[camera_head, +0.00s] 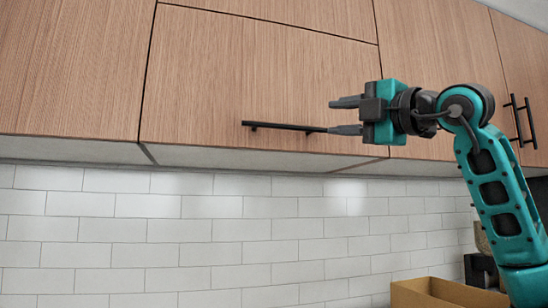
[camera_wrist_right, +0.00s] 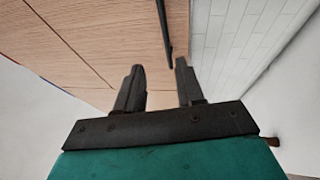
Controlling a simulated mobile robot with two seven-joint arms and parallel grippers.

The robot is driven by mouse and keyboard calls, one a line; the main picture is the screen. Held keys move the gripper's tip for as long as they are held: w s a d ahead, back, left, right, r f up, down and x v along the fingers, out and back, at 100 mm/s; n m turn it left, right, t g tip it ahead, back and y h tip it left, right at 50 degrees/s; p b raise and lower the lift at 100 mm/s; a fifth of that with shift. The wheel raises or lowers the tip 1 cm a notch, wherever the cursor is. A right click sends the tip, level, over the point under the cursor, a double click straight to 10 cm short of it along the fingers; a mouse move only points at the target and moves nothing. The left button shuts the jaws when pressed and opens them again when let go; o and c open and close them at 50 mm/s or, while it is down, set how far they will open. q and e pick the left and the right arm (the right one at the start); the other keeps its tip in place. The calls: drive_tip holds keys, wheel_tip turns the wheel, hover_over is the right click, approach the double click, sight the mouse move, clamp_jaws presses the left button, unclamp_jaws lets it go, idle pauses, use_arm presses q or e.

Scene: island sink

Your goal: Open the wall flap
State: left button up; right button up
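The wall flap (camera_head: 250,70) is the middle wood-grain front of the wall cabinet. It looks shut, flush with the panels beside it. Its dark horizontal bar handle (camera_head: 275,126) runs near its lower edge. My right gripper (camera_head: 336,116) is at the handle's right end, with its fingers pointing left. The lower finger overlaps the handle's end in the head view. In the right wrist view, the handle (camera_wrist_right: 165,28) extends ahead of the gap between the open fingers (camera_wrist_right: 159,66), nearer the right finger; contact cannot be told. My left gripper is out of view.
Neighbouring cabinet fronts stand left (camera_head: 75,65) and right (camera_head: 440,50); a vertical handle (camera_head: 520,122) is at far right. White wall tiles (camera_head: 180,230) lie below. An open cardboard box (camera_head: 440,295) is at the lower right.

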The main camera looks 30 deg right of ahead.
sight(289, 127)
drive_tip(key=x, duration=0.4)
drive_tip(key=p+x, duration=0.1)
drive_tip(key=x, duration=0.2)
drive_tip(key=f+p+x, duration=0.1)
drive_tip(key=x, duration=0.3)
drive_tip(key=shift+w+a, duration=0.15)
drive_tip(key=shift+w, duration=0.25)
drive_tip(key=shift+w+a+r+p, duration=0.1)
drive_tip(key=shift+w+p, duration=0.2)
drive_tip(key=shift+w, duration=0.35)
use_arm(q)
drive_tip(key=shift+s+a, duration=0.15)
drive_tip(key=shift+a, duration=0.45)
use_arm(e)
drive_tip(key=shift+c, duration=0.3)
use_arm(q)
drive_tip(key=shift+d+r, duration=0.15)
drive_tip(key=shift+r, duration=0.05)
use_arm(e)
clamp_jaws()
